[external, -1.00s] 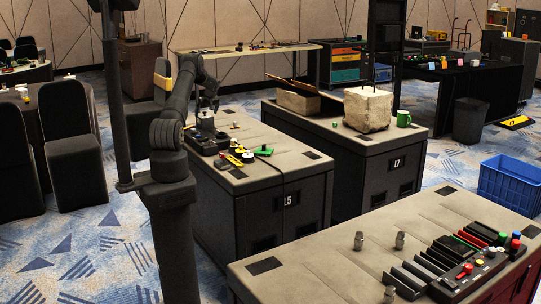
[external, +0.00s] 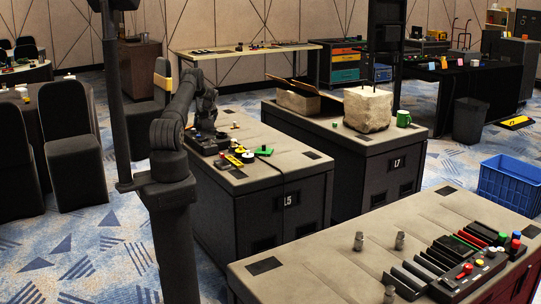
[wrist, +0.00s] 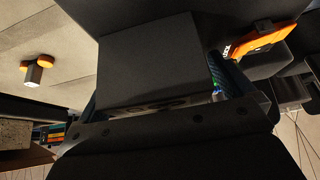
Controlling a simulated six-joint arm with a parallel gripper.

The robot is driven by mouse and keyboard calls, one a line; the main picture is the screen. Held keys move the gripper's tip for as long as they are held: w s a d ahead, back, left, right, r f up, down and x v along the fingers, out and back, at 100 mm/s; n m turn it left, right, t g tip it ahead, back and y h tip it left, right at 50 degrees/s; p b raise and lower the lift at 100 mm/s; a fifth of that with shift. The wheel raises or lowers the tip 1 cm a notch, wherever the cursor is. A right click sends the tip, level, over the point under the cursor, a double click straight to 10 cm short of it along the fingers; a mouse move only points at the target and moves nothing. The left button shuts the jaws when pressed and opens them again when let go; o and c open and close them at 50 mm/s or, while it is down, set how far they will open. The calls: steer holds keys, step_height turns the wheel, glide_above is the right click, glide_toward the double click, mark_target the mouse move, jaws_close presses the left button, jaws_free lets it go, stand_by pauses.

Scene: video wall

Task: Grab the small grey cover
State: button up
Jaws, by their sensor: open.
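My gripper (external: 207,122) is at the far part of the cabinet marked L5, low over the dark control panel (external: 205,144). Its jaws are open. The small grey cover is not clearly seen in the external view, where my gripper is in front of its place. In the wrist view, a dark grey boxy block (wrist: 150,62) fills the middle, close to the camera, and looks like the cover. I cannot tell whether the fingers touch it. The dark shape below it seems to be part of my gripper.
Yellow, black and green parts lie at the panel's near end, with a green piece (external: 264,151) beside them. An orange marked part (wrist: 265,40) shows at upper right in the wrist view. Cabinet L7 (external: 365,160) carries a stone block (external: 368,109) and green mug (external: 404,118).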

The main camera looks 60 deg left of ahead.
steer(key=shift+c, duration=0.5)
steer(key=c, duration=1)
